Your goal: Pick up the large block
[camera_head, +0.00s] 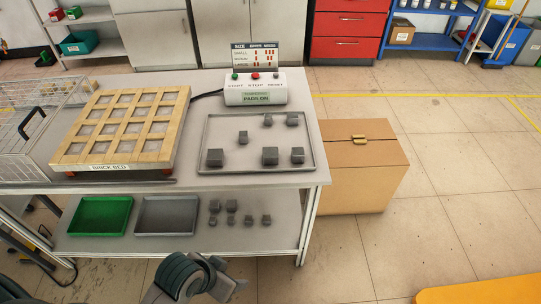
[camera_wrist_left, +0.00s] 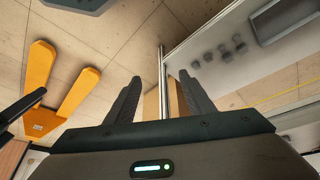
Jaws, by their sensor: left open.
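Several dark grey blocks of differing size stand on a grey tray (camera_head: 208,128) on the table top. Those that look largest are the front left block (camera_head: 215,157), the front middle block (camera_head: 270,155) and the front right block (camera_head: 297,155); I cannot tell surely which is largest. My left gripper (camera_head: 228,284) is low in front of the table, apart from all blocks. In the left wrist view, its two fingers (camera_wrist_left: 160,98) are spread with nothing between them. My right gripper is not in view.
A control box (camera_head: 255,92) stands behind the tray. The lower shelf holds a green tray (camera_head: 101,233), a grey tray (camera_head: 166,232) and several small blocks. A cardboard box (camera_head: 360,175) stands right of the table.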

